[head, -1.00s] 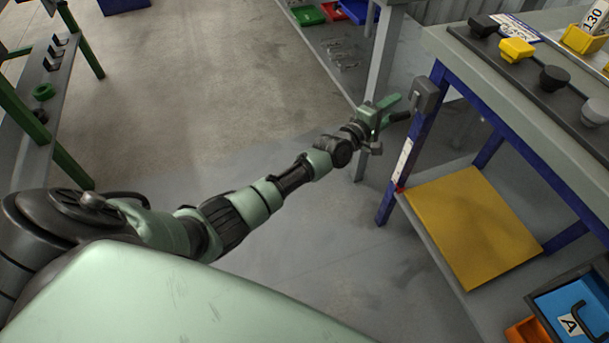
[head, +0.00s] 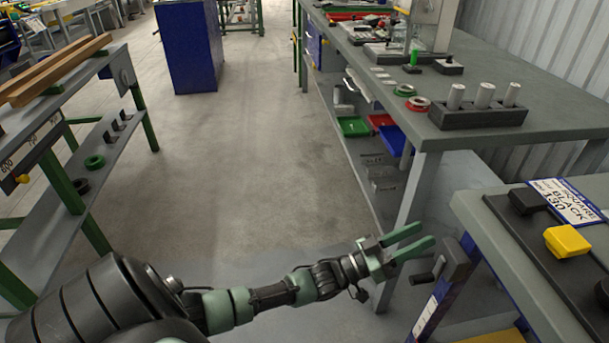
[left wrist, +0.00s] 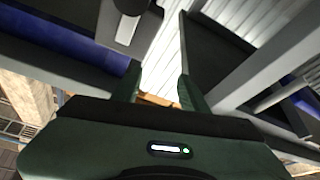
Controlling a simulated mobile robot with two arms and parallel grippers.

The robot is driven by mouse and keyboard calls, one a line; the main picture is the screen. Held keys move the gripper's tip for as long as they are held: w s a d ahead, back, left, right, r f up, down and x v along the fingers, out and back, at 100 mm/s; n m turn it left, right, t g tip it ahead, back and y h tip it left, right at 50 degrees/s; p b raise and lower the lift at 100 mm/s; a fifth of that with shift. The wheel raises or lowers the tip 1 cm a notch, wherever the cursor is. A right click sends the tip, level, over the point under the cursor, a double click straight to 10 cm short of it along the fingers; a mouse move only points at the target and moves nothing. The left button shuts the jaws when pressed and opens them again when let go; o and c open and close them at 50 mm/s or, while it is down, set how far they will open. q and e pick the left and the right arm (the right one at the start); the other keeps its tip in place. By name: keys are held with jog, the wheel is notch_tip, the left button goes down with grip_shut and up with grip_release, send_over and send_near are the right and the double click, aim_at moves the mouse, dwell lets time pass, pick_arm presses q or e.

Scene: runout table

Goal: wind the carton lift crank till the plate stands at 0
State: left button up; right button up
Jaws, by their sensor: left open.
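The crank has a grey housing (head: 456,262) near the top of the bench's blue leg at lower right. Its dark handle (head: 427,273) points left from it. My left gripper (head: 428,236) is open, its green fingers pointing right, just above the handle in the picture; nothing shows between them. I cannot tell the depth gap. A white scale strip (head: 424,315) runs along the leg; its figures are unreadable. The yellow plate (head: 492,337) shows only as a sliver at the bottom edge. The left wrist view shows the open fingers (left wrist: 160,88). My right gripper is out of view.
The near bench (head: 485,213) carries black and yellow knobs and a sign. Behind it a grey table (head: 400,95) holds a block with three pale cylinders (head: 483,100). A green-legged rack (head: 90,130) stands left. The floor (head: 240,170) between is clear.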

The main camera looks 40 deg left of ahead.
pick_arm(q)
jog(key=v, duration=0.8)
jog(key=s+a+f+n+g+y+p, duration=0.1)
jog(key=s+a+f+g+y+p, duration=0.2)
jog(key=f+p, duration=0.4)
jog(key=s+a+f+n+g+y+p, duration=0.15)
jog(key=f+y+p, duration=0.3)
jog(key=f, duration=0.45)
jog(key=s+f+g+y+p, duration=0.1)
jog(key=s+f+g+p, duration=0.3)
jog(key=s, duration=0.6)
jog(key=s+f+m+g+y+p, duration=0.1)
jog(key=s+f+g+p, duration=0.3)
jog(key=s, duration=0.5)
jog(key=shift+s+a+f+y, duration=0.45)
jog(key=shift+f+y, duration=0.3)
jog(key=shift+f, duration=0.25)
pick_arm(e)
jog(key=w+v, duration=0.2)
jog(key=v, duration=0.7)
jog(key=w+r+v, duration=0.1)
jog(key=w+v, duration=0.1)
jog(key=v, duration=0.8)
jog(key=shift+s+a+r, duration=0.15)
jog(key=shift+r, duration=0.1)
pick_arm(q)
jog(key=shift+m, duration=0.25)
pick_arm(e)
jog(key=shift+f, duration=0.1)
